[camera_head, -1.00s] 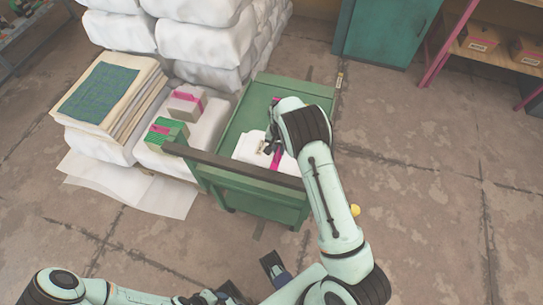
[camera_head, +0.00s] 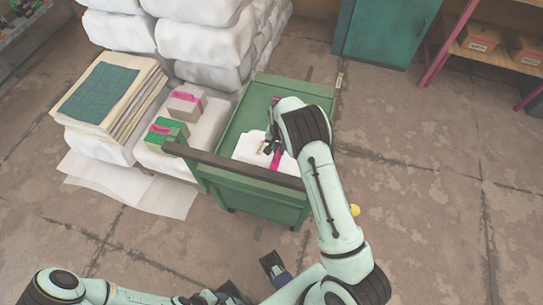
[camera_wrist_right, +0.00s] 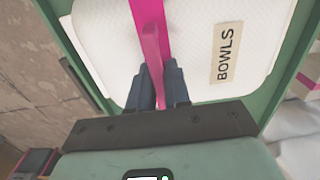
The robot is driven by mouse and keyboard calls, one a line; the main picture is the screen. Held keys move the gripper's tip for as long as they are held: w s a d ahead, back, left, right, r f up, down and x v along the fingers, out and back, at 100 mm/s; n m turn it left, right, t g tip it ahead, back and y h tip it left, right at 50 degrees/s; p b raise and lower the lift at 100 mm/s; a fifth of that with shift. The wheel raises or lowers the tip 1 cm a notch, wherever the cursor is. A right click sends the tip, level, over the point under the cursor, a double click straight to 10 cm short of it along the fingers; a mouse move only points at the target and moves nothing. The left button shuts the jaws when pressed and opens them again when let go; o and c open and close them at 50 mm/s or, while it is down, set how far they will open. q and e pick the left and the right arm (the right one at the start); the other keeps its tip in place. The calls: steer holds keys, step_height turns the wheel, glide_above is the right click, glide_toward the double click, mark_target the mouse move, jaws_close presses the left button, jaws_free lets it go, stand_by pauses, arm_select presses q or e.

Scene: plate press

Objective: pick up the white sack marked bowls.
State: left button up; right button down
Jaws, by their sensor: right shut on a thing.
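The white sack marked BOWLS (camera_head: 249,147) lies in the green cart (camera_head: 247,187) in the head view, partly hidden by my right arm. The right wrist view shows its white quilted top (camera_wrist_right: 103,45), its label (camera_wrist_right: 226,53) and a pink strap (camera_wrist_right: 148,20). My right gripper (camera_head: 270,147) is over the sack. In the right wrist view its dark fingers (camera_wrist_right: 160,86) are shut on the pink strap, one on each side. My left gripper (camera_head: 271,264) is low in the head view, away from the sack; its jaw opening is unclear.
The cart has a dark handle bar (camera_head: 235,167) on its near side. To its left stand a white stack (camera_head: 213,128) with small boxes on top and a pile of flat sheets (camera_head: 105,92). White sacks (camera_head: 205,45) are piled behind.

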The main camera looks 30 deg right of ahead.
steer(key=shift+w+r, duration=0.1)
steer(key=shift+r, duration=0.05)
stand_by(0.6)
steer(key=shift+r, duration=0.35)
step_height(320, 180, up, 19)
steer(key=p, duration=0.2)
steer(key=shift+r, duration=0.1)
